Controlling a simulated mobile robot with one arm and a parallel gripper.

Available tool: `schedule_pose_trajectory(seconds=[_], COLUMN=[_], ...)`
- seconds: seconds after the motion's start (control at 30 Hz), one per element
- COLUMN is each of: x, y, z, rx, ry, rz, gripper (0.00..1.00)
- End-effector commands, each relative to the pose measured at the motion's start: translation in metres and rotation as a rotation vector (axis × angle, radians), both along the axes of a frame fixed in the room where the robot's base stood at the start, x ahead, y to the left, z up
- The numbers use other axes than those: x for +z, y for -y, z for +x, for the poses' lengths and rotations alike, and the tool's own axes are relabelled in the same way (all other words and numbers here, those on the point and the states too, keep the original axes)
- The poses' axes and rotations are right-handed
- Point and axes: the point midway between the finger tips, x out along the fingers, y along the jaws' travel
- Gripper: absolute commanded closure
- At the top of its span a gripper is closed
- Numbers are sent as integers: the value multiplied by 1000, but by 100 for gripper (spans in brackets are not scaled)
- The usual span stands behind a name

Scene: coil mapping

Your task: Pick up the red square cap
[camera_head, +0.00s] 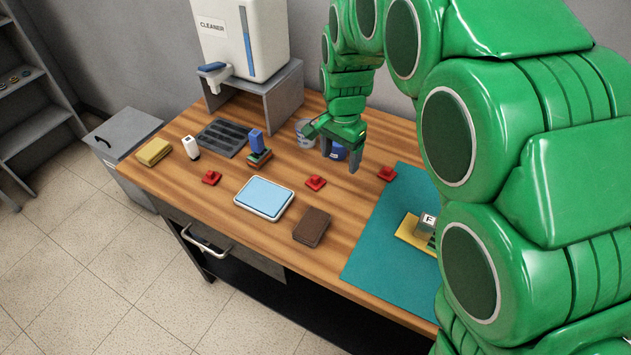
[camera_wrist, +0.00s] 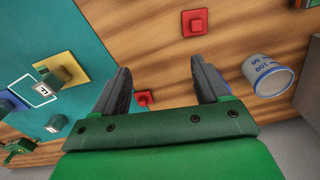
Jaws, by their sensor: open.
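Three red caps with square bases and raised knobs sit apart on the wooden table: a left one (camera_head: 212,178), a middle one (camera_head: 315,183) and a right one (camera_head: 387,173) beside the teal mat. My gripper (camera_head: 340,158) is open and empty above the table, pointing down, between the middle and right caps. In the wrist view, one red cap (camera_wrist: 195,22) lies beyond the fingertips near the top edge. Another red cap (camera_wrist: 143,98) shows between the open fingers (camera_wrist: 160,70), close to the left finger and partly hidden by my gripper.
A measuring cup (camera_wrist: 270,75) stands near my gripper, with a blue container (camera_head: 338,153) behind the fingers. A light-blue tray (camera_head: 264,197), brown block (camera_head: 311,227), blue-handled stamp (camera_head: 257,145) and yellow sponge (camera_head: 153,152) lie around. The teal mat (camera_head: 385,245) holds a yellow plate.

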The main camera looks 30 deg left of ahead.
Motion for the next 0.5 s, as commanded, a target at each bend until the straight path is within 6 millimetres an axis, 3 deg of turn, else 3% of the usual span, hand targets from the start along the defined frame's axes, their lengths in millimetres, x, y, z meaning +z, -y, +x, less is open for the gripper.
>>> schedule_pose_trajectory(seconds=[0.1, 0.2, 0.5], x=[-14, -22, -38], y=[-32, -49, -61], z=[-2, -3, -3], rx=[-4, -11, -18], ry=[6, 8, 12], rz=[6, 9, 14], gripper=[26, 26, 26])
